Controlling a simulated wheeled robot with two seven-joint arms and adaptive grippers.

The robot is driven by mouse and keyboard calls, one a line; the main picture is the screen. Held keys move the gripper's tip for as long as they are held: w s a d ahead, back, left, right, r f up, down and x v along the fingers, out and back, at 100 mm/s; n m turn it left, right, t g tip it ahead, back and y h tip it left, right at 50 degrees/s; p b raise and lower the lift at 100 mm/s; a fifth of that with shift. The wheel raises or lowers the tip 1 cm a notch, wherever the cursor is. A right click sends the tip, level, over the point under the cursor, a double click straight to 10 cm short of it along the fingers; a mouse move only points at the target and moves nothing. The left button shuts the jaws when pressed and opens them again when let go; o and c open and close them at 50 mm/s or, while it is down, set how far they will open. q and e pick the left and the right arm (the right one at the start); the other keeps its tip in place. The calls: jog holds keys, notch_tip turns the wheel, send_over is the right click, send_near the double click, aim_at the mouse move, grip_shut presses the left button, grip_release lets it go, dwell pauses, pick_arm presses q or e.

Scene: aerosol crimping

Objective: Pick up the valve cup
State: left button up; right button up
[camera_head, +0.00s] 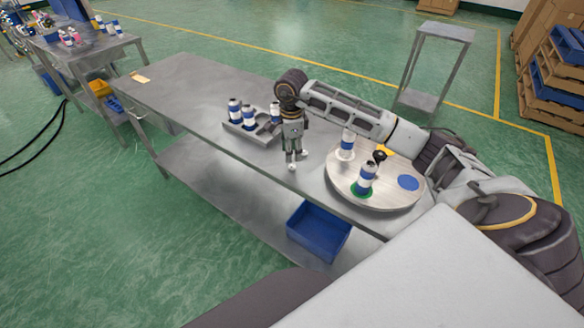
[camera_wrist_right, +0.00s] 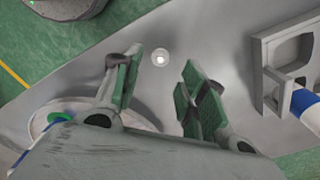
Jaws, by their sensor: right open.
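The valve cup (camera_wrist_right: 160,57) is a small, round, pale piece lying on the steel table, seen in the right wrist view. It appears between and just beyond the fingertips of my right gripper (camera_wrist_right: 160,72). The fingers, with green pads, are spread apart and nothing is held between them. In the head view my right gripper (camera_head: 296,158) points down over the table's front edge area, between the rack and the round turntable. I cannot make out the valve cup clearly there. My left gripper is not in view.
A grey rack (camera_head: 240,128) with blue-and-white cans stands left of the gripper. A round turntable (camera_head: 345,188) at right carries cans (camera_head: 366,178) and a blue disc (camera_head: 408,182). A blue bin (camera_head: 318,232) sits below the table. The table's left part (camera_head: 185,90) is mostly clear.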

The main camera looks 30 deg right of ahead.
aim_at(292, 165)
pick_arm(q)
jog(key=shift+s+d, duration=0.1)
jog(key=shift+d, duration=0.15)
pick_arm(e)
jog(key=shift+f, duration=0.7)
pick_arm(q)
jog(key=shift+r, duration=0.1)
pick_arm(e)
jog(key=shift+f, duration=0.15)
jog(key=shift+f, duration=0.55)
notch_tip(292, 165, down, 3)
jog(key=shift+d+r+p, duration=0.15)
jog(key=shift+r+p, duration=0.05)
jog(key=shift+p, duration=0.35)
jog(key=shift+f, duration=0.6)
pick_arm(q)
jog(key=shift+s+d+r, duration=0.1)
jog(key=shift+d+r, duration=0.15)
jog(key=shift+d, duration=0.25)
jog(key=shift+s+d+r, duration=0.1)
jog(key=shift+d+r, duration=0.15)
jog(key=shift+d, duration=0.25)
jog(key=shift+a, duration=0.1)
